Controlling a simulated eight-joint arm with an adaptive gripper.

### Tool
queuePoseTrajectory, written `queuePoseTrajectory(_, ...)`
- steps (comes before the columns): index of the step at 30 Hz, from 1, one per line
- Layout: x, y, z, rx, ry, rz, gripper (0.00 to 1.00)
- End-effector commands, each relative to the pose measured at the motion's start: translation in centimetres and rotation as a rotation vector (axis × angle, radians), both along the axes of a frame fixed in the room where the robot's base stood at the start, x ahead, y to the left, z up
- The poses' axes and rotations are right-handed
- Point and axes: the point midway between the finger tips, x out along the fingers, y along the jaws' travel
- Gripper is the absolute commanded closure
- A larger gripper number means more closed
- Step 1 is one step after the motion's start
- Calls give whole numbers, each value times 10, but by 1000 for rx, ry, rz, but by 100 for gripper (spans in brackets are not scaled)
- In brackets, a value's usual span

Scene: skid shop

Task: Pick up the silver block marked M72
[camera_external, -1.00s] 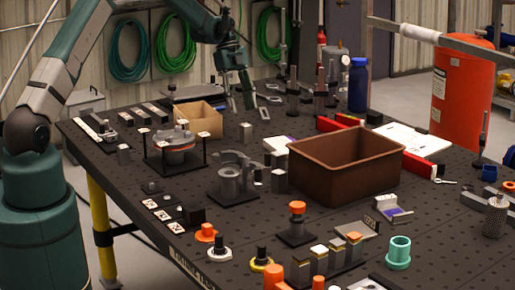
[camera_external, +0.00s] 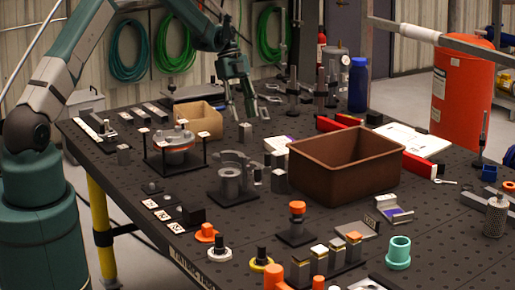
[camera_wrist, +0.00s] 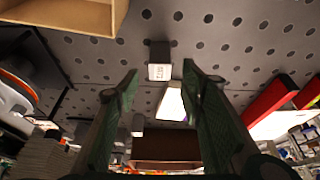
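A silver block with a pale marked top face (camera_wrist: 160,70) stands upright just ahead of my fingertips in the wrist view. Its marking is too small to read with certainty. In the outside view it appears to be the small grey block (camera_external: 245,132) right of the tan box. My gripper (camera_external: 244,116) is open and empty above the table, just behind and above this block. In the wrist view its two green fingers (camera_wrist: 160,82) are wide apart, with the block beyond and between them, not touched.
A fixture (camera_external: 175,150) and a clamp stand (camera_external: 230,180) stand nearer the front.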

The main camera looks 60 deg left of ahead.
Motion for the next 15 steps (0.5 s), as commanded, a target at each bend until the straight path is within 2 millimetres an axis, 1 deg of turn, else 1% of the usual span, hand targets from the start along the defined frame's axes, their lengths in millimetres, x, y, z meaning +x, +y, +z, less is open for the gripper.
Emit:
queuePoseTrajectory(8, 0, -1, -2, 0, 0, 0, 61)
queuePoseTrajectory(11, 0, -3, -7, 0, 0, 0, 61)
queuePoseTrajectory(15, 1, -8, -20, 0, 0, 0, 61)
